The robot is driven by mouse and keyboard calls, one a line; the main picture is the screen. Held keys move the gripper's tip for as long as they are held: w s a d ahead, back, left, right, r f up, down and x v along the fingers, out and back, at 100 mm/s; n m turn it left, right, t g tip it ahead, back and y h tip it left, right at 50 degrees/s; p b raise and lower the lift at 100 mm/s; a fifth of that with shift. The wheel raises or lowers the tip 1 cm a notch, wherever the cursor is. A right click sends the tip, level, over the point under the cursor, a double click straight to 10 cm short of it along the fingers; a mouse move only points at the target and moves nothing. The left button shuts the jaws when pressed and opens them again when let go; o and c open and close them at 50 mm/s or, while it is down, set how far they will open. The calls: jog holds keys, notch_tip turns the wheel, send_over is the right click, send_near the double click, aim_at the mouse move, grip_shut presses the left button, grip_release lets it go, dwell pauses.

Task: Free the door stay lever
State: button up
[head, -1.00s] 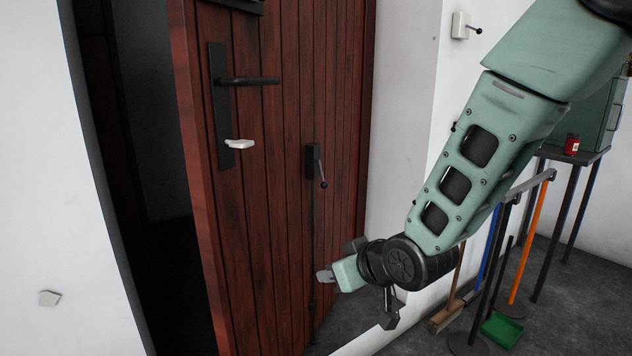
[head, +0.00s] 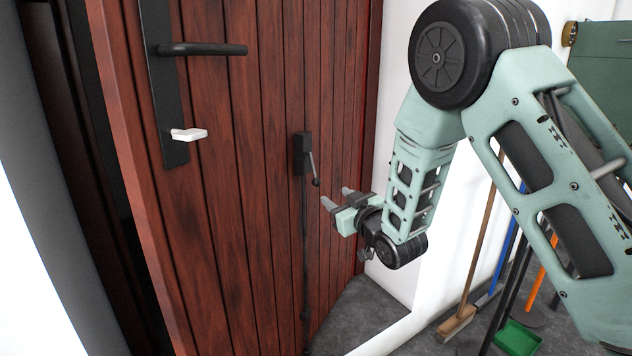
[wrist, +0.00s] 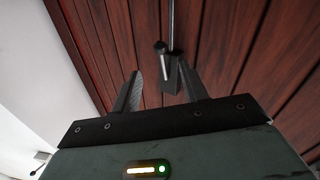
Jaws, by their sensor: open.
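The door stay lever (head: 314,170) is a thin grey rod with a dark knob. It slants down to the right from a black box (head: 302,153) on the red-brown plank door (head: 240,220). A dark vertical rod runs down the door from the box. My gripper (head: 336,197) is open and empty, just right of and a little below the knob, apart from it. In the wrist view the lever (wrist: 164,62) shows beyond and between my open fingertips (wrist: 160,84), close to the right finger. Whether they touch there I cannot tell.
The door stands ajar, with a black handle (head: 205,49) and a white thumb-turn (head: 188,134) at left. A white wall (head: 395,160) is close on the right. A broom (head: 457,322), a green dustpan (head: 518,338) and upright poles stand at far right.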

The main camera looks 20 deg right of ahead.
aim_at(319, 184)
jog(key=x, duration=1.1)
jog(key=shift+w+a+p, duration=0.1)
jog(key=shift+w+p, duration=0.25)
jog(key=shift+p, duration=0.05)
grip_shut()
